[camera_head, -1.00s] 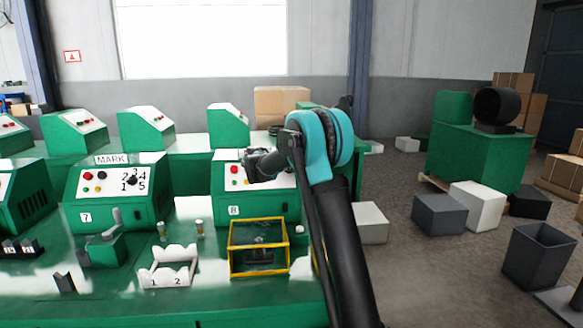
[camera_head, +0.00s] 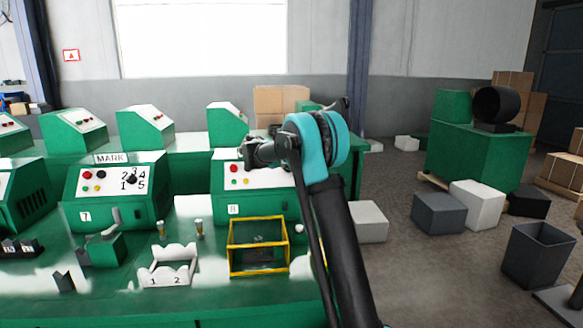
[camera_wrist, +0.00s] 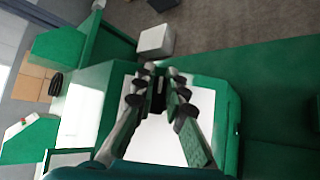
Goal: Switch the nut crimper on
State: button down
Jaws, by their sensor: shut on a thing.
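The green machine marked 8 (camera_head: 266,205) has a sloped white panel (camera_head: 287,180) with red, yellow and green buttons at its left. I cannot tell from the pictures whether this is the nut crimper. My gripper (camera_head: 250,152) is over the upper part of this panel in the head view, and the arm hides part of the panel. In the wrist view my gripper (camera_wrist: 160,75) has its two fingers close together over the white panel (camera_wrist: 168,138). They are shut on a small dark part (camera_wrist: 158,96), which is mostly hidden between them. I cannot tell its setting.
A yellow-framed box (camera_head: 231,258) and a white holder (camera_head: 168,275) marked 1 and 2 stand on the green bench in front. Machine 7 (camera_head: 112,215) with a numbered dial is to the left. Boxes (camera_head: 440,217) and a bin (camera_head: 537,257) stand on the floor at right.

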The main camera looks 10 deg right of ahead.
jog(key=c, duration=1.6)
grip_release()
jog(key=shift+o, duration=0.2)
jog(key=v, duration=1.2)
